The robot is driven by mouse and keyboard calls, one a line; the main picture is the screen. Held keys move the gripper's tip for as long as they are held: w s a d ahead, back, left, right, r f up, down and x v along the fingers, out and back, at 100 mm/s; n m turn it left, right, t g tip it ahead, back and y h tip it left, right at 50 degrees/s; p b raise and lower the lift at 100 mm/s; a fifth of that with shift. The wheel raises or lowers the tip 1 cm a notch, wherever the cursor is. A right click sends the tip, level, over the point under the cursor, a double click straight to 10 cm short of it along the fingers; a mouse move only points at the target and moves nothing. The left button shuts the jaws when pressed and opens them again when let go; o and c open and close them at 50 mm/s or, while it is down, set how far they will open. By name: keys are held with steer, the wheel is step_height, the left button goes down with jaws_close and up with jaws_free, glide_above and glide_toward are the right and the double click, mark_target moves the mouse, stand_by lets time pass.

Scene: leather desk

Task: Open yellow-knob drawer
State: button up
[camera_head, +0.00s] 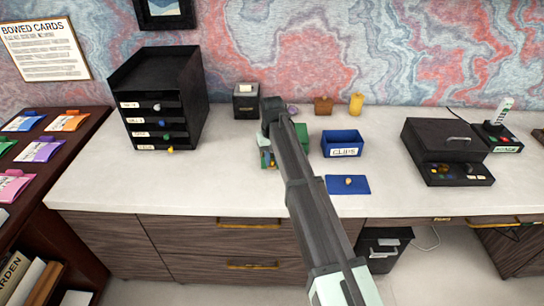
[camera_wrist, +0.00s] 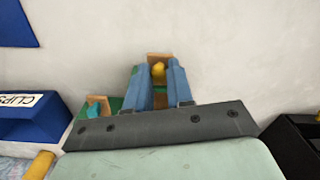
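A black drawer unit (camera_head: 160,100) stands at the left of the desk, with several stacked drawers, each with a label and a coloured knob. The yellow knob (camera_head: 170,149) is on its lowest drawer, which looks closed. The knobs above it look green, blue and white. My gripper (camera_head: 267,160) is right of the unit, over the middle of the desk and apart from the yellow knob. In the wrist view its two blue fingers (camera_wrist: 159,85) are a little apart. A small yellow and orange-brown thing (camera_wrist: 158,69) shows between them; I cannot tell whether it is gripped.
A black cube-like box (camera_head: 246,104) stands behind, between unit and gripper. Right of my gripper are a green container (camera_head: 301,132), a blue CLIPS box (camera_head: 342,144) and a blue lid-like plate (camera_head: 335,186). A black case (camera_head: 440,138) is farther right. Desk in front of the unit is clear.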

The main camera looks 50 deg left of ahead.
steer(key=o, duration=0.4)
step_height(320, 180, up, 14)
stand_by(0.7)
steer(key=shift+f, duration=0.15)
stand_by(0.3)
